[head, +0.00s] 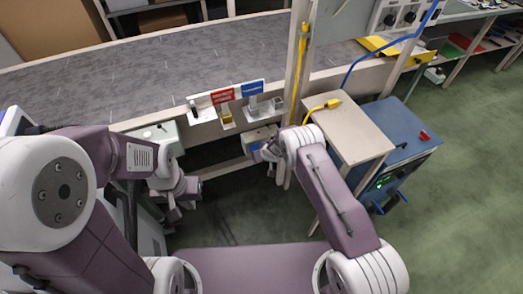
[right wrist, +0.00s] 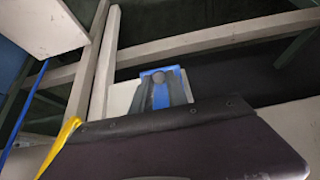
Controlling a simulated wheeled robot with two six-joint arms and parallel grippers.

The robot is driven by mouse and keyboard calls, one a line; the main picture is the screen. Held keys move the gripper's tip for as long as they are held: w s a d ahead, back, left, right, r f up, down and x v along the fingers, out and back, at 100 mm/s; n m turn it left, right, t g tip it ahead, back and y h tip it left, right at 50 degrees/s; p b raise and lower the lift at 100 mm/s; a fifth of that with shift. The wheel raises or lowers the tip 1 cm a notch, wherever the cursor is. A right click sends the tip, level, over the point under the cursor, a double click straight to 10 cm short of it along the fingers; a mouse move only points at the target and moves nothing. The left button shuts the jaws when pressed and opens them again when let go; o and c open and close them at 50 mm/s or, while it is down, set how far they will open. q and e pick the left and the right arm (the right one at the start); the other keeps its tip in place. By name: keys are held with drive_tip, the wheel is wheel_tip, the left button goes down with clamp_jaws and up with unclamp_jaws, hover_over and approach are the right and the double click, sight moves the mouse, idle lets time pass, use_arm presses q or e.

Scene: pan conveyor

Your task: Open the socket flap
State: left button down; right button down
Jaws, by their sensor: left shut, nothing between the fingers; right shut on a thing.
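The socket box (head: 258,136) is a small pale box with blue on it, low on the front frame of the conveyor in the head view. My right gripper (head: 268,152) is at its front. In the right wrist view the dark fingers of my right gripper (right wrist: 161,91) are shut on the blue socket flap (right wrist: 177,74), in front of the pale box (right wrist: 123,98). The flap's edges are partly hidden by the fingers, and I cannot tell how far it is open. My left gripper (head: 186,190) is shut and empty, lower left of the socket, apart from it.
The grey conveyor belt (head: 170,65) runs behind a rail with red and blue labels (head: 252,88). An upright post (head: 298,75) stands close right of the socket. A small table (head: 350,128) with a yellow plug and a blue cabinet (head: 405,140) stand further right. Green floor is free at right.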

drive_tip(key=shift+w+a+r, duration=0.1)
drive_tip(key=shift+r, duration=0.1)
idle(0.3)
drive_tip(key=c, duration=1.4)
unclamp_jaws()
drive_tip(key=shift+o, duration=0.5)
drive_tip(key=p+v, duration=0.1)
drive_tip(key=v, duration=0.8)
drive_tip(key=shift+s+p, duration=0.2)
drive_tip(key=shift+p, duration=0.1)
